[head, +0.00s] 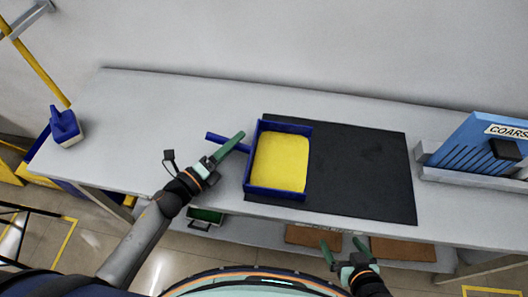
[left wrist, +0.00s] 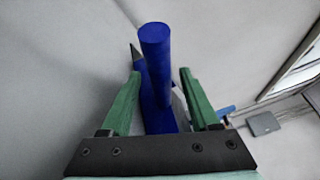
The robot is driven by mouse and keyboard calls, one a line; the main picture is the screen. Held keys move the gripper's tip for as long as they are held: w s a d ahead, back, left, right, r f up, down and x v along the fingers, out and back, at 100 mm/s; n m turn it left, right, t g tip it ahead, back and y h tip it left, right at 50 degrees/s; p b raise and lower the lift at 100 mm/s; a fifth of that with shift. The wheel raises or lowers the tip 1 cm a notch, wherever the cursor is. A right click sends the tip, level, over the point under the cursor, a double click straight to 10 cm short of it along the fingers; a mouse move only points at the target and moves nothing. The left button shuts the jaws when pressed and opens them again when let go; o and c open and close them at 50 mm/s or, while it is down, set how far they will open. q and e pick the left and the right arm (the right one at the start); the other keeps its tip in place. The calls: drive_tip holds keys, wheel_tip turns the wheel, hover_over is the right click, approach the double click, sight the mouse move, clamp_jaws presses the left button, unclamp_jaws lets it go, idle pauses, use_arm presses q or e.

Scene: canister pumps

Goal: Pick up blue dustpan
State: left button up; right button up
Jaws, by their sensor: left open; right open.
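The blue dustpan (head: 247,163) lies on the left part of the black mat on the table, with yellow material (head: 280,162) filling its pan. Its blue handle (head: 222,140) sticks out to the left past the mat. My left gripper (head: 236,146) is open at the handle; in the left wrist view the handle (left wrist: 156,60) stands between the two green fingers (left wrist: 163,95), with a gap on each side. My right gripper (head: 345,248) is open and empty in front of the table's near edge.
The black mat (head: 360,170) is bare to the right of the dustpan. A blue slotted unit (head: 470,145) marked "COARS" stands at the right end. A blue object (head: 66,127) stands at the table's left end. The grey table (head: 150,110) is clear between.

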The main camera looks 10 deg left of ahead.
use_arm(q)
drive_tip(key=shift+x, duration=1.55)
drive_tip(key=shift+c, duration=0.2)
drive_tip(key=shift+s, duration=0.1)
clamp_jaws()
